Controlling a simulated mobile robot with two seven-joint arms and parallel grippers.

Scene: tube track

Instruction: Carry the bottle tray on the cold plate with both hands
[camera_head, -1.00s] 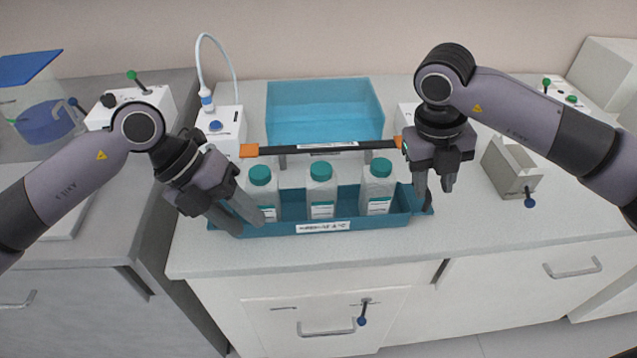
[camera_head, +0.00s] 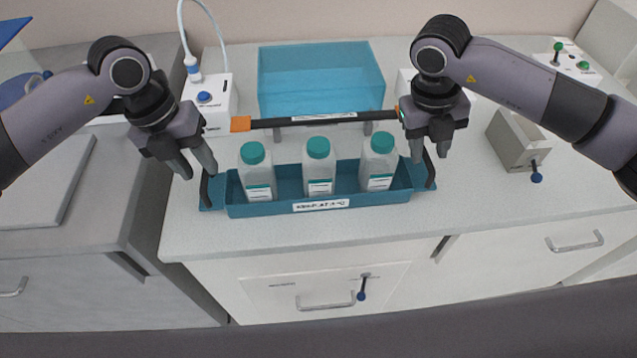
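The teal bottle tray (camera_head: 245,210) stands on the white counter with three white, green-capped bottles (camera_head: 257,178), (camera_head: 319,170), (camera_head: 378,165) upright in it. I cannot tell which surface is the cold plate.
A black bar with orange ends (camera_head: 290,122) stands on posts right behind the bottles. A translucent blue box (camera_head: 315,80) is behind it. The counter before the tray is clear.

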